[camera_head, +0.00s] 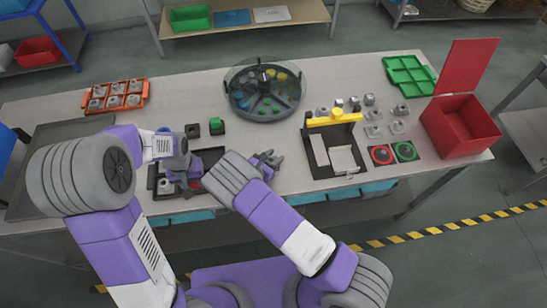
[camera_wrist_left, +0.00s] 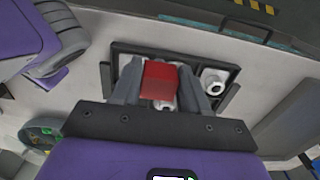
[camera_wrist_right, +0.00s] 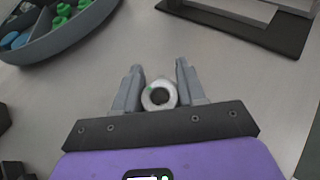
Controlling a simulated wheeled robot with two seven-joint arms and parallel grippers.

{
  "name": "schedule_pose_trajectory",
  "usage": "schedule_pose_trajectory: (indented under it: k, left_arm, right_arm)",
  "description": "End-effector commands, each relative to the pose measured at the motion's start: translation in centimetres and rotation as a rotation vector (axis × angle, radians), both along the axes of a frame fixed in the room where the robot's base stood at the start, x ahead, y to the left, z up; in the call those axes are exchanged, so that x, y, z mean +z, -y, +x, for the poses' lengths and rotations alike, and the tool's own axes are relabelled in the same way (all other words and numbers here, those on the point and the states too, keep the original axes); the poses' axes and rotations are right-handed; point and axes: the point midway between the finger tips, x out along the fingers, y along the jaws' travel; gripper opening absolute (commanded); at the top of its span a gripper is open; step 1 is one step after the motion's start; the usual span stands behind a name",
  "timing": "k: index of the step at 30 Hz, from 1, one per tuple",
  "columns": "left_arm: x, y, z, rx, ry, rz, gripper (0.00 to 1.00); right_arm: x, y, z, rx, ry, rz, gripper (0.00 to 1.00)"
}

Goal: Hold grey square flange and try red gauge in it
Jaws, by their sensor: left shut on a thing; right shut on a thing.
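My left gripper (camera_head: 190,176) is low over a black tray (camera_wrist_left: 113,75) and is shut on the red gauge (camera_wrist_left: 160,80), which shows as a red block between its fingers. My right gripper (camera_head: 272,160) is to the right of the tray, over bare table. It is shut on a grey flange (camera_wrist_right: 158,96) with a round hole in its middle, seen between its fingertips in the right wrist view. The gauge and the flange are apart. The flange's outer outline is too small to judge.
A round divided bin (camera_head: 265,90) stands behind the grippers. To the right are a black stand with a yellow top (camera_head: 333,118), red and green round pads (camera_head: 382,155), several loose grey parts and an open red box (camera_head: 460,125). An orange tray (camera_head: 115,97) lies at the left.

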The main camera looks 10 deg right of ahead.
Motion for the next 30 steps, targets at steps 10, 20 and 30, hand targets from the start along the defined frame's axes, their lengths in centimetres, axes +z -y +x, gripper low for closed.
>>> schedule_pose_trajectory:
  k: [10,20,30]
  left_arm:
    - [0.0,0.1,0.1,-0.007,0.0,0.0,0.13]
    - [0.0,5.8,3.1,-0.57,0.002,-0.002,0.13]
    - [2.8,16.1,7.2,-1.524,0.005,-0.002,0.13]
  right_arm:
    - [-0.3,-0.1,-0.2,0.0,-0.008,0.004,0.05]
    - [-0.4,-0.1,-0.2,0.001,-0.009,0.005,0.05]
    - [-0.4,-0.1,-0.3,0.001,-0.011,0.005,0.05]
